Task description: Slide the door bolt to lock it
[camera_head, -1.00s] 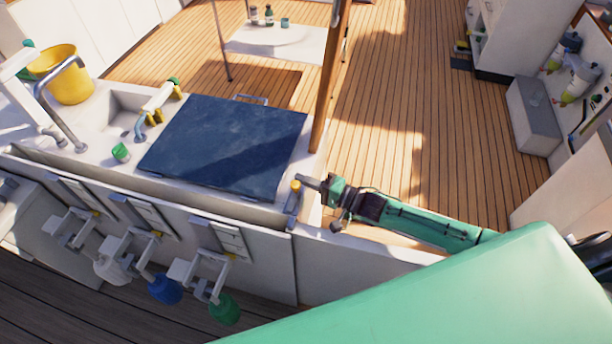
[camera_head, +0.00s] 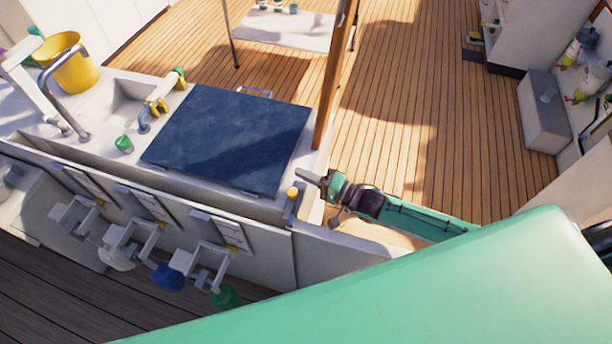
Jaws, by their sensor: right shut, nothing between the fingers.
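The door bolt (camera_head: 291,208) is a small upright grey fitting with a yellow-orange knob. It sits at the right end of the white counter's front, beside the seam with the low white door panel (camera_head: 335,256). My right gripper (camera_head: 304,175), on its green arm, comes in from the right. Its fingers are shut and empty, pointing left. The fingertips appear just above and slightly right of the knob, with a small gap in the picture. I cannot tell their depth apart. My left gripper is not in view.
A dark blue hatch board (camera_head: 228,137) lies on the counter left of the bolt. A wooden post (camera_head: 331,85) rises behind the gripper. A sink, a yellow bucket (camera_head: 70,63) and several hanging tools are at left. Open wooden deck (camera_head: 420,110) lies beyond.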

